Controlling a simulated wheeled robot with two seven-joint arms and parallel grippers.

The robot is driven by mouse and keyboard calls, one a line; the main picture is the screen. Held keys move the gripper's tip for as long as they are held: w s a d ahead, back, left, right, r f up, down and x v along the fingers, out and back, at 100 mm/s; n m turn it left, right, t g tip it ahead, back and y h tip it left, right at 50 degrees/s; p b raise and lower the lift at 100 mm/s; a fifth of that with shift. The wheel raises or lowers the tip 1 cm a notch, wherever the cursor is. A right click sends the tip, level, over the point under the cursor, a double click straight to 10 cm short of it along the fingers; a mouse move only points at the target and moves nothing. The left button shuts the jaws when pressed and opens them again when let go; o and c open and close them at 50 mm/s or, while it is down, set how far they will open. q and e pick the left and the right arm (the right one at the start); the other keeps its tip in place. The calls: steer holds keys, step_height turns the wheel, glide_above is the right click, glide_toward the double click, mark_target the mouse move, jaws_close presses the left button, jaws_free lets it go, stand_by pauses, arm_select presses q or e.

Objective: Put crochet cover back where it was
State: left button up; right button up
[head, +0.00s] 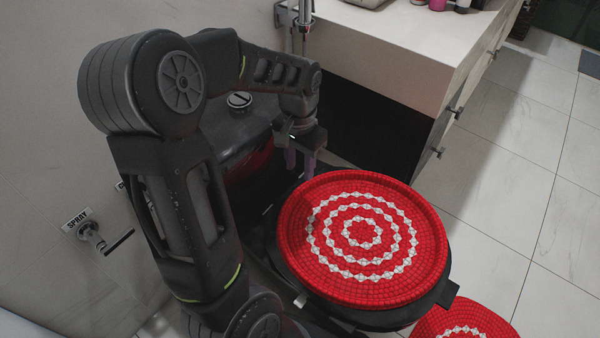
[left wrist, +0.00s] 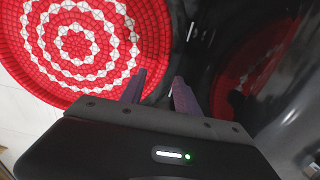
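A round red crochet cover (head: 362,240) with white rings lies on a dark rounded surface, right of my left arm. It also shows at upper left in the left wrist view (left wrist: 75,42). My left gripper (head: 301,163) points down just beyond the cover's far left edge. In the left wrist view its two purple fingers (left wrist: 160,92) are apart with nothing between them. One fingertip overlaps the cover's rim in that view; I cannot tell whether it touches. My right gripper is not in view.
A second red and white round piece (head: 465,322) is low at the bottom edge. A white counter (head: 410,50) is at the back. Tiled floor is clear at right.

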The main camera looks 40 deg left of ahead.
arm_select(q)
step_height(320, 180, up, 4)
steer(key=shift+f+p, duration=0.15)
steer(key=shift+p, duration=0.25)
stand_by(0.6)
